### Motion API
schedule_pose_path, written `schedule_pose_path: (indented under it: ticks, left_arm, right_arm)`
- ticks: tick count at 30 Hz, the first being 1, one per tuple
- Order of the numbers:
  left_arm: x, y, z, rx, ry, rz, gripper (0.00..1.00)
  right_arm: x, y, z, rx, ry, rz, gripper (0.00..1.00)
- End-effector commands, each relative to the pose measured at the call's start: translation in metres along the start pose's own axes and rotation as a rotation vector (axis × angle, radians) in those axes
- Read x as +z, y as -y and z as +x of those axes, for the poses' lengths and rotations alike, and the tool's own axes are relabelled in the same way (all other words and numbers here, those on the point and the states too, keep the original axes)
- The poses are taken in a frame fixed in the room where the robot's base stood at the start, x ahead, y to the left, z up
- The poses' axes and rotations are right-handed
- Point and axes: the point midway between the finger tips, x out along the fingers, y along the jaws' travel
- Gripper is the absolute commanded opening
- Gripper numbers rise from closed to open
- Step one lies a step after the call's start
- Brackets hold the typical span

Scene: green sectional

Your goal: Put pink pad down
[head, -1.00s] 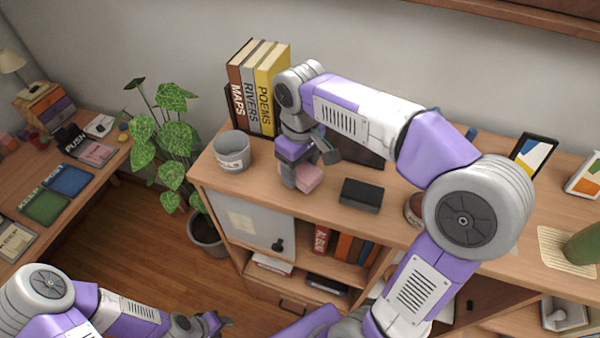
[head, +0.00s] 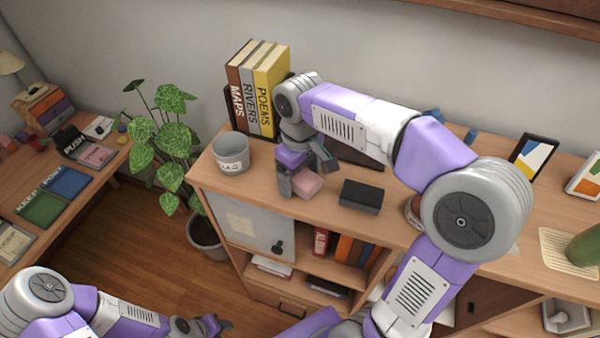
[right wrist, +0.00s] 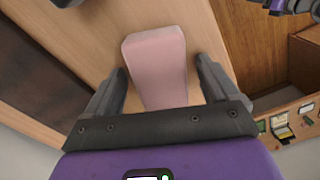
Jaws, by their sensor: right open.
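The pink pad (head: 307,185) is on the wooden cabinet top (head: 325,212), near its front edge, and appears to rest there. My right gripper (head: 304,174) is over it, pointing down. In the right wrist view the pink pad (right wrist: 157,62) lies between the two spread fingers of the right gripper (right wrist: 162,75), with a gap on each side. Part of the pad is hidden by the gripper in the head view. My left gripper (head: 218,325) is low at the bottom of the head view, away from the cabinet; its jaws are too small to read.
A grey pot (head: 231,155) stands left of the right gripper, and upright books (head: 258,90) stand behind it. A dark box (head: 361,196) sits close to its right. A plant (head: 172,150) is left of the cabinet. A desk (head: 90,185) is at far left.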

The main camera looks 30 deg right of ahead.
Motion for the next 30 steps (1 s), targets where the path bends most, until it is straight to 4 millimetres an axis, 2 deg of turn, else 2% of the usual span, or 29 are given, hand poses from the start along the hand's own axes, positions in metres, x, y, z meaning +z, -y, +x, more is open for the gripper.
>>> schedule_pose_path:
  ticks: [5,12,18,23,30]
  left_arm:
    - [0.000,-0.003,-0.007,0.000,0.000,0.000,0.43]
    - [0.001,-0.007,-0.019,0.000,0.000,0.000,0.43]
    - [0.001,-0.010,-0.027,0.000,0.000,0.000,0.43]
    - [0.001,-0.011,-0.029,0.000,0.000,0.000,0.43]
    - [0.001,-0.011,-0.028,0.000,0.000,0.000,0.43]
  right_arm:
    - [-0.001,0.000,-0.025,0.001,-0.004,-0.001,0.88]
    - [-0.001,0.000,-0.079,0.001,-0.004,-0.001,0.88]
    - [-0.001,0.000,-0.111,0.001,-0.002,-0.001,0.88]
    - [0.000,0.000,-0.121,0.000,-0.001,0.000,0.88]
    - [0.000,0.000,-0.122,0.000,-0.001,0.000,0.88]
